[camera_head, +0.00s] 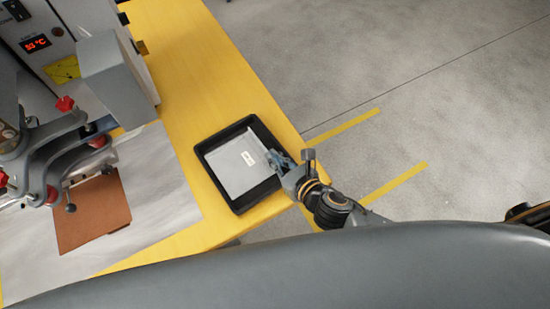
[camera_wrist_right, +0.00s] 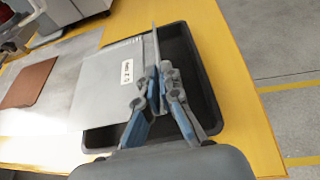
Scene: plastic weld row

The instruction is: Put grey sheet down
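The grey sheet (camera_head: 236,166) is a flat light-grey plate with a small white label. It lies over the black tray (camera_head: 240,209) at the right end of the yellow table. In the right wrist view the sheet (camera_wrist_right: 100,90) covers the tray's left part, and a thin raised edge stands up at its right side. My right gripper (camera_head: 277,160) is at the sheet's right side, its fingers (camera_wrist_right: 160,82) closed around that raised edge. Whether the sheet rests on the tray's floor or hangs just above it, I cannot tell. My left gripper is not in view.
A machine with a red temperature display (camera_head: 36,43) and red-knobbed clamps stands at the left. A brown sheet (camera_head: 94,212) lies on the pale mat (camera_head: 163,190) beside the tray. The yellow table (camera_head: 190,60) is bare behind the tray. Grey floor (camera_head: 430,120) with yellow lines lies right.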

